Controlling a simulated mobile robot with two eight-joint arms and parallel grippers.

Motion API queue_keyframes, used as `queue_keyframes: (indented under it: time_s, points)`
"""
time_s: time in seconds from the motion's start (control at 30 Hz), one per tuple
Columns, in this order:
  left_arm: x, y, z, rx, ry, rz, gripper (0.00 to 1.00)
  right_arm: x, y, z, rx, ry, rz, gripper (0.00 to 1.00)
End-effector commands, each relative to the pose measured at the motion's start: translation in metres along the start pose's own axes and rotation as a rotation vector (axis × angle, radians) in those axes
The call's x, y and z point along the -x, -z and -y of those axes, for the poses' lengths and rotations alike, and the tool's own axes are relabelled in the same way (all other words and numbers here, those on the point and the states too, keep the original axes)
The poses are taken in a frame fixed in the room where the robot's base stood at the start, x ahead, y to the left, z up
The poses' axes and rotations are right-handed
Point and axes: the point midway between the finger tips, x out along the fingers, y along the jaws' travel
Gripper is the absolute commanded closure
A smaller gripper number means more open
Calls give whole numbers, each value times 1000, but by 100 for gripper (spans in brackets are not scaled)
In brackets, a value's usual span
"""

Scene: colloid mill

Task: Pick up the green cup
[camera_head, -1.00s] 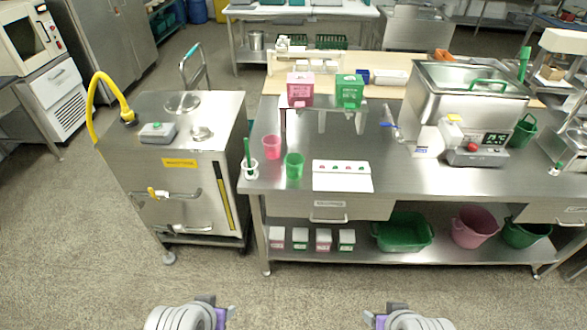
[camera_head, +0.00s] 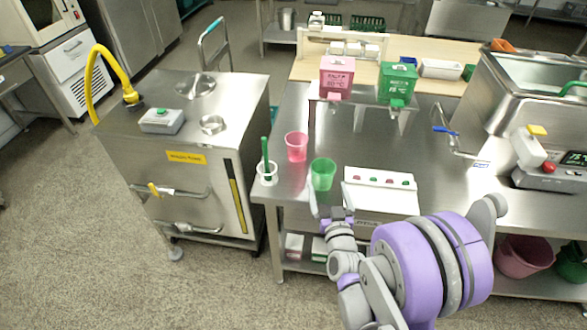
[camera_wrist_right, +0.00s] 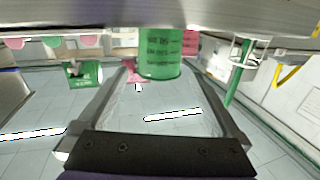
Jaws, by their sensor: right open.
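The green cup (camera_head: 322,174) stands upright on the steel bench near its front edge, right of a pink cup (camera_head: 297,146). My right gripper (camera_head: 331,199) is open and empty just in front of the green cup, its fingers pointing toward it. In the right wrist view, which is upside down, the green cup (camera_wrist_right: 160,55) shows between the two spread fingers of the gripper (camera_wrist_right: 166,68), beyond their tips; I see no contact. My left gripper is not in view.
A white holder with a green stick (camera_head: 267,172) stands left of the green cup. A white panel with coloured buttons (camera_head: 380,190) lies to its right. Pink (camera_head: 336,77) and green (camera_head: 397,84) dispensers stand behind. A steel cabinet (camera_head: 190,160) is left of the bench.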

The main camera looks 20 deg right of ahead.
Motion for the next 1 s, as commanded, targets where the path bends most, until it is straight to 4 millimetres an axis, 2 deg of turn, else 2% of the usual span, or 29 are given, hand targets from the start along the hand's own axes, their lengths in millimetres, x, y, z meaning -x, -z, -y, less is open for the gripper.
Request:
queue_keyframes:
  time_s: [0.13, 0.4, 0.63, 0.9, 1.0]
  points:
    - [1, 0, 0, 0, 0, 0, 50, -11, 0, -5, -1, -14, -21, 0]
    - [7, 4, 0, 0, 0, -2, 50, -51, 1, -5, -1, -13, -20, 0]
    - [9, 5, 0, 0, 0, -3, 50, -65, 2, -5, -2, -13, -19, 0]
    - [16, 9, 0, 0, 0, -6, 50, -104, 4, -5, -2, -12, -19, 0]
    - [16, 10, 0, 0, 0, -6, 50, -109, 4, -5, -2, -12, -19, 0]
